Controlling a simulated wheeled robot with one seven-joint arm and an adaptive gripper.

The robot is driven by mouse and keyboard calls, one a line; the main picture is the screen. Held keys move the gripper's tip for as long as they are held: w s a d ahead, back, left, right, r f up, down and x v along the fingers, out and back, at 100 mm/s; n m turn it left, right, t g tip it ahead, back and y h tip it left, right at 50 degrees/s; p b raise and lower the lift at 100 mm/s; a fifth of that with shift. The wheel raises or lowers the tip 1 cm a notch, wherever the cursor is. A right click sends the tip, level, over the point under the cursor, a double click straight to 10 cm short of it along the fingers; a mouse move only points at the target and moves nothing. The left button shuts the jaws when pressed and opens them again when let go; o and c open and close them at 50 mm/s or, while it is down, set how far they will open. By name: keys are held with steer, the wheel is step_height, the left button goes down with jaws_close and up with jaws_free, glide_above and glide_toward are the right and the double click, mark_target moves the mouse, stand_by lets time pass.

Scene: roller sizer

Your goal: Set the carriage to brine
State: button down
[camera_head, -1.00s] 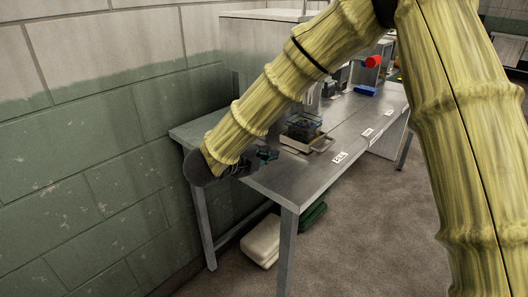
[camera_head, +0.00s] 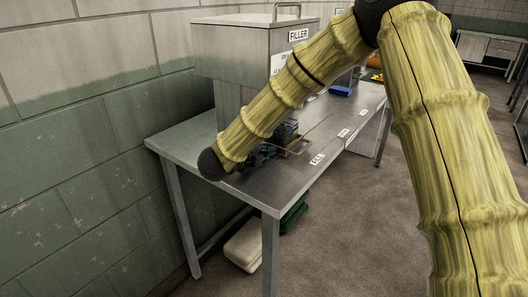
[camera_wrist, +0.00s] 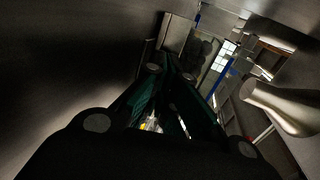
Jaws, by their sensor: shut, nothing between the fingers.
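The carriage (camera_head: 297,147) is a low metal tray with a bar handle, standing on the steel table beneath the filler, with a dark glassy container on it. My arm partly hides it. My gripper (camera_head: 267,152) is just left of the carriage, low over the table; I cannot tell whether they touch. In the wrist view, my dark teal fingers (camera_wrist: 172,62) come together at their tips with nothing seen between them. A pale metal cylinder (camera_wrist: 278,108), perhaps the carriage's handle bar, lies to their right. Labels run along the table front: one (camera_head: 316,159) seems to read FILL; the others are unreadable.
The grey filler housing (camera_head: 232,55) stands behind my arm against the wall. A blue item (camera_head: 340,91) lies farther along the steel table (camera_head: 262,190). A white bin (camera_head: 245,246) and a green bin (camera_head: 294,214) sit beneath. The table's near end is clear.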

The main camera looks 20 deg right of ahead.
steer(key=w+d, duration=0.4)
steer(key=d, duration=0.1)
steer(key=w+d, duration=0.5)
steer(key=d, duration=0.1)
steer(key=w+d, duration=0.4)
steer(key=d, duration=0.2)
steer(key=shift+w+d, duration=0.15)
steer(key=shift+w, duration=0.15)
steer(key=shift+s+a, duration=0.2)
steer(key=shift+a, duration=0.15)
steer(key=v, duration=0.8)
steer(key=b+v, duration=0.1)
steer(key=v, duration=0.4)
steer(key=shift+s+a+f, duration=0.1)
steer(key=shift+s+f, duration=0.1)
steer(key=shift+f, duration=0.15)
